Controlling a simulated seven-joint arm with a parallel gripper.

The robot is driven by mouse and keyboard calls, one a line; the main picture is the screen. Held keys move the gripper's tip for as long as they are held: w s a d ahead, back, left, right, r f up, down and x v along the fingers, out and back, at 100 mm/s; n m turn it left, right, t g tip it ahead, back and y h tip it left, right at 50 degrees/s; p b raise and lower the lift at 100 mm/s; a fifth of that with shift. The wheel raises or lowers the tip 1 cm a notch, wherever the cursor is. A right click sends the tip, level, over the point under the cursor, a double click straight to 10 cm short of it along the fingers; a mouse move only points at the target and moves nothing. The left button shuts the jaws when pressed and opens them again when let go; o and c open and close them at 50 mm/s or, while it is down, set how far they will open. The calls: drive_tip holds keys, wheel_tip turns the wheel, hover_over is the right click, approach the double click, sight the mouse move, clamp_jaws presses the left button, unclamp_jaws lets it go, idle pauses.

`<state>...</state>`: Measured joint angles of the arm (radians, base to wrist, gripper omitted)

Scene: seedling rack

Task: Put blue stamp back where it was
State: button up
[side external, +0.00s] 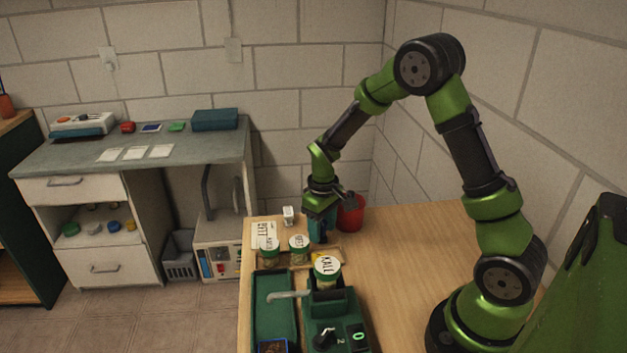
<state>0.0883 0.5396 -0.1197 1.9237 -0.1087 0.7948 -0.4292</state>
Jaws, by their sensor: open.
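My gripper (320,236) is low over the far end of the wooden table, pointing down, with its jaws open. A teal-blue shape (316,222) shows right at the fingers. It is probably the blue stamp, but it is small and partly covered by my gripper. I cannot tell whether it stands on the table or touches the fingers.
Several labelled jars, one marked KALL (327,269), stand in front of my gripper. A red pot (350,214) is close at its right, a small white block (288,215) at its left. A green machine (335,325) fills the near left. The table's right is clear.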

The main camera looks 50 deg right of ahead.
sight(323, 223)
wheel_tip(323, 223, up, 11)
drive_tip(key=s+a+r+m+t+y, duration=0.1)
drive_tip(key=s+a+r+t, duration=0.2)
drive_tip(key=s+a+r, duration=0.2)
drive_tip(key=s+a+r+m+t+y, duration=0.1)
drive_tip(key=s+a+r+m+t, duration=0.1)
drive_tip(key=s+a+r+t, duration=0.2)
drive_tip(key=s+a+r, duration=0.1)
drive_tip(key=s+r, duration=0.2)
drive_tip(key=s, duration=0.3)
drive_tip(key=shift+s+a, duration=0.35)
idle(0.6)
